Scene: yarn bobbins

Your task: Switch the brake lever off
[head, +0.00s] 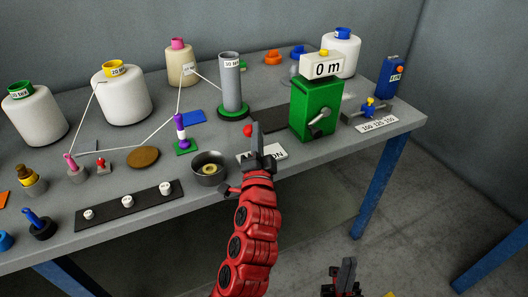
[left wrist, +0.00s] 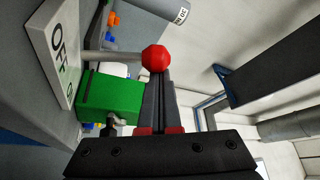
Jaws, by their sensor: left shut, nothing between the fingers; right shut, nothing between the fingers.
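The brake lever has a red ball knob (head: 247,130). In the left wrist view the knob (left wrist: 156,58) sits on a grey rod (left wrist: 112,56). A white sign (left wrist: 52,35) reading OFF and ON lies beside the lever. In the head view the sign (head: 279,154) is partly covered by my gripper, and only its ON end reads clearly. My left gripper (head: 257,138) is shut and empty, its fingertips close beside the knob. In the left wrist view the knob overlaps the fingertips; I cannot tell whether they touch. My right gripper (head: 346,272) is shut and empty, low in front of the table.
A green counter box (head: 316,108) with a crank and a 0 m display stands right of the lever. A grey bobbin (head: 231,85) stands behind it on a green base. A dark bowl (head: 209,174) is to the left. White cones and yarn fill the left and back.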

